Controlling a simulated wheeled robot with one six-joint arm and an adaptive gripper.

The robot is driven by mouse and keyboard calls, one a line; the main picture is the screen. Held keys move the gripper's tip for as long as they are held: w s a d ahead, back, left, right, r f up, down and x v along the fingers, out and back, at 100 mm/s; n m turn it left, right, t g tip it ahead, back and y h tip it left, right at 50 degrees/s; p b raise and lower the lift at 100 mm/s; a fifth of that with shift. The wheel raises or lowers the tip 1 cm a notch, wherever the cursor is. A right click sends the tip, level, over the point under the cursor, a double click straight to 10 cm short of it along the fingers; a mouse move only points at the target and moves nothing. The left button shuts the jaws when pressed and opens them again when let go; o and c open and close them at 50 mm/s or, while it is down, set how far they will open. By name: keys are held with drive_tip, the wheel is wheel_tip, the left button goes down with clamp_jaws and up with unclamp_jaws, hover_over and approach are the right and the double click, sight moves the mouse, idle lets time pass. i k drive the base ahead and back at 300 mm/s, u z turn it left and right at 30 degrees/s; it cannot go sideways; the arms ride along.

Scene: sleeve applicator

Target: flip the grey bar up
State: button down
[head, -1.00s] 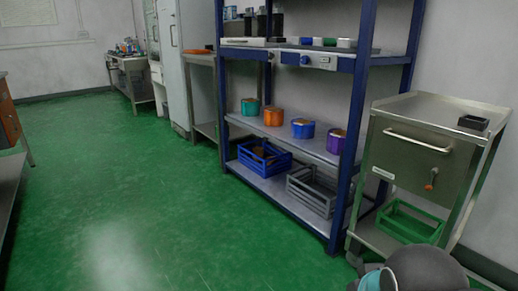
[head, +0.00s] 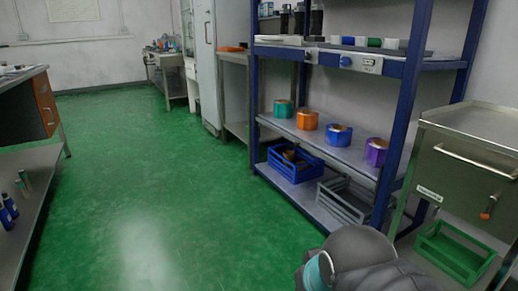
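A steel cabinet (head: 455,183) stands at the right edge, partly cut off by the frame. A light grey bar-shaped handle (head: 475,162) runs across the upper part of its front. I cannot tell for sure whether this is the task's grey bar. A small orange-tipped lever (head: 487,212) sits lower on the same front. My gripper is not in view; only a dark grey and teal part of my arm shows at the bottom, in front of the shelf.
A blue-framed shelf (head: 402,118) with colored tape rolls and a blue crate (head: 292,172) stands left of the cabinet. A green crate (head: 455,257) sits under the cabinet. A workbench (head: 25,80) is at the left. The green floor (head: 150,190) between is clear.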

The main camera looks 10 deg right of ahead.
sight(365, 180)
drive_tip(key=i, duration=1.1)
drive_tip(key=z, duration=0.6)
